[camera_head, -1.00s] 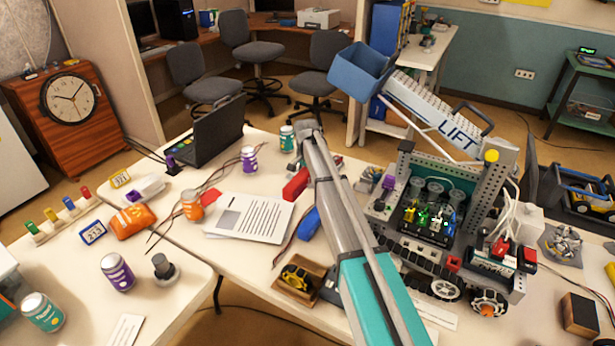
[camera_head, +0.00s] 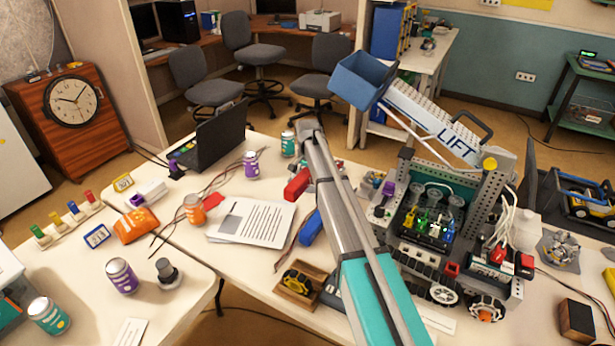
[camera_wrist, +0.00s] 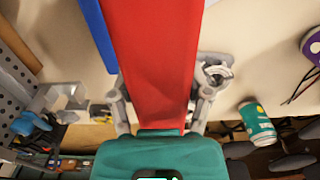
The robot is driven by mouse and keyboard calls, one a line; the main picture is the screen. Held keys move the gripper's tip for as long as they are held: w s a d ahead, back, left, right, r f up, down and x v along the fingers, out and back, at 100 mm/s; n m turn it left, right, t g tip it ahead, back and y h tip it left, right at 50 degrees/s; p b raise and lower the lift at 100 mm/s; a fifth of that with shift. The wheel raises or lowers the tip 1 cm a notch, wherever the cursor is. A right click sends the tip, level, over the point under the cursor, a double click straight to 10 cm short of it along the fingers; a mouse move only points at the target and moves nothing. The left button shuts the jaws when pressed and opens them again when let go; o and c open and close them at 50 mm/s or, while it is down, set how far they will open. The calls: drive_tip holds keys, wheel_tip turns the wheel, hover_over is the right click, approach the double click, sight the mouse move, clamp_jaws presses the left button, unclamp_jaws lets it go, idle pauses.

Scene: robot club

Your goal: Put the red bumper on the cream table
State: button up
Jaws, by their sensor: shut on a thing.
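The red bumper (camera_head: 297,184) shows beside my arm in the head view, over the table that bears the robot model. It fills the middle of the wrist view as a long red bar (camera_wrist: 153,45). My gripper (camera_wrist: 158,98) is shut on it, one finger on each side. In the head view the fingers are mostly hidden behind my arm. Two tabletops look cream: the one below the bumper (camera_head: 245,262) and a separate one at the lower left (camera_head: 85,265). I cannot tell which one the task names.
A blue bumper (camera_head: 311,228) lies just in front of the red one, close to my arm. The robot model (camera_head: 440,235) stands to the right. Papers (camera_head: 250,220), a purple can (camera_head: 251,165) and a teal can (camera_head: 288,144) are nearby. The lower-left table has bare patches.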

sight(307, 171)
drive_tip(key=shift+r+p, duration=2.2)
drive_tip(key=shift+r, duration=0.15)
drive_tip(key=shift+s, duration=0.15)
